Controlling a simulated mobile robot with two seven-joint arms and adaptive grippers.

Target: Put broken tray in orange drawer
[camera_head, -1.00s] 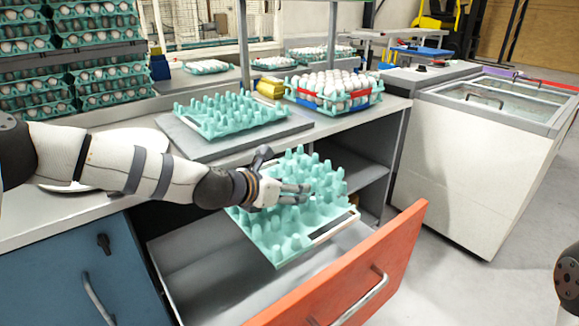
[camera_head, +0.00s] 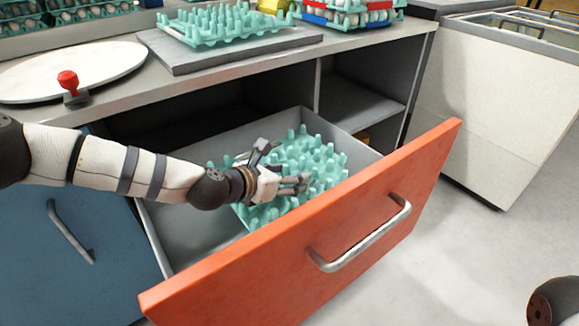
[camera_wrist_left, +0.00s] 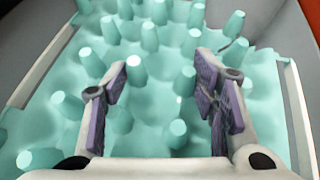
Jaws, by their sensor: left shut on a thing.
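The broken tray (camera_head: 318,163), a teal egg tray with rows of pegs, is inside the open orange drawer (camera_head: 270,262), below the top of its front panel. It lies slightly tilted in the picture, and the front panel hides its near edge. My left gripper (camera_head: 288,172) reaches over the tray from the left and is shut on it. In the left wrist view the two dark finger pads (camera_wrist_left: 163,85) are among the pegs of the tray (camera_wrist_left: 60,130); a gap shows between them. Whether the tray touches the drawer floor is hidden. My right gripper is not in view.
Another teal tray (camera_head: 225,27) lies on a grey board (camera_head: 180,58) on the counter. A white round plate (camera_head: 75,70) and a red-topped stamp-like object (camera_head: 69,82) are at the counter's left. A blue cabinet door (camera_head: 75,215) stands left of the drawer. Open shelves (camera_head: 360,100) are behind.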

